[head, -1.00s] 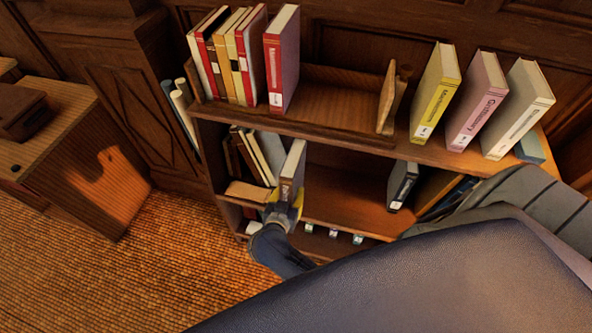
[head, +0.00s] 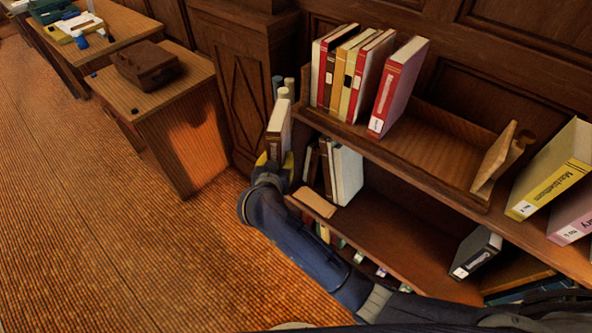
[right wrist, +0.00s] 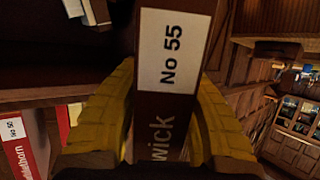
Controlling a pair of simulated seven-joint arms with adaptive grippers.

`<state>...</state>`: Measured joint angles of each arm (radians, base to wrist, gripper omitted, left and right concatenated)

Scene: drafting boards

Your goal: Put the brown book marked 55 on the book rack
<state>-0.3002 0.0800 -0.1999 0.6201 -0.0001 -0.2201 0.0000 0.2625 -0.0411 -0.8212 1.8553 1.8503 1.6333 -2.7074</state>
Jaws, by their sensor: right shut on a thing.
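The brown book marked 55 (head: 278,132) is in my right gripper (head: 273,160), upright with its spine toward me, at the left end of the bookcase. In the right wrist view its brown spine with the white "No 55" label (right wrist: 172,62) stands between the yellow fingers, which are shut on it. The wooden book rack (head: 455,140) is on the bookcase top, to the right of and above the gripper. Several red, white and yellow books (head: 350,75) stand at its left end, and a bare stretch reaches to its right end panel (head: 495,160). My left gripper is not in view.
A lower shelf (head: 400,245) holds upright books (head: 345,172) at left and a dark book (head: 475,252) at right. A yellow book (head: 550,185) stands right of the rack. A desk with a brown case (head: 146,65) is at left; open floor lies in front.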

